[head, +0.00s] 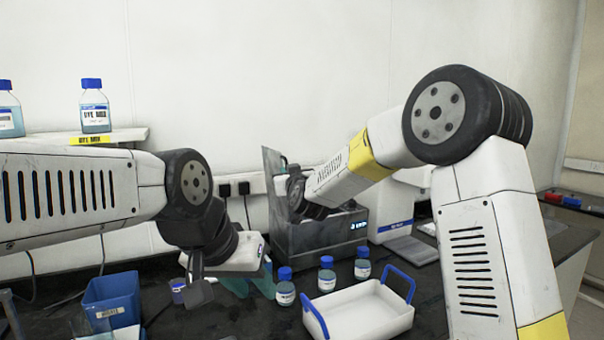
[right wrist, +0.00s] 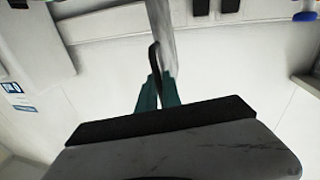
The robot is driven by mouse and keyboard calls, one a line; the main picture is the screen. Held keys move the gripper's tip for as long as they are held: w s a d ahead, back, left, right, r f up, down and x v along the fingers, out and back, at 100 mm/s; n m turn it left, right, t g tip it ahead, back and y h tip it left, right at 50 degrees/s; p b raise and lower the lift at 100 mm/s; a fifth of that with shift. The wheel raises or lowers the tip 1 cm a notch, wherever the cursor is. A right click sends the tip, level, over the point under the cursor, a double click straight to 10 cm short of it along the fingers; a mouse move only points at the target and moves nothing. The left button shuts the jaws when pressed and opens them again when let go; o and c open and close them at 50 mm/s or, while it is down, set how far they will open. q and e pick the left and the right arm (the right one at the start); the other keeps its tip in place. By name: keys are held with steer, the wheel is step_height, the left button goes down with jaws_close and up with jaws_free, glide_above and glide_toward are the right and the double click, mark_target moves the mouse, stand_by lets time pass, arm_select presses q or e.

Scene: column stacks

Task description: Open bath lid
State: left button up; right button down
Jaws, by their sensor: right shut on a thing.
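The bath (head: 335,236) is a grey metal box with a small blue display, on the bench against the back wall. Its lid (head: 270,168) stands steeply raised at the bath's left side; my right arm hides part of it. My right gripper (right wrist: 158,92), with teal fingers, is shut on the lid's dark handle (right wrist: 154,58); the lid's pale edge shows behind the fingers in the right wrist view. My left gripper (head: 256,282) hangs low over the bench, left of the bath and apart from it; its fingers are partly hidden, so its opening is unclear.
Several blue-capped bottles (head: 326,275) stand in front of the bath. A white tray with blue handles (head: 358,312) is at front centre. A blue bin (head: 112,300) stands at left. A shelf (head: 120,134) with bottles is above it. A white device (head: 398,210) stands right of the bath.

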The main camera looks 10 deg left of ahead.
steer(key=shift+s+a+f, duration=0.1)
steer(key=shift+a+f, duration=0.05)
steer(key=shift+f, duration=0.1)
steer(key=c, duration=1.5)
jaws_free()
steer(key=shift+c, duration=0.2)
steer(key=shift+r, duration=0.1)
steer(key=v, duration=0.7)
steer(key=shift+s, duration=0.35)
steer(key=shift+d, duration=0.25)
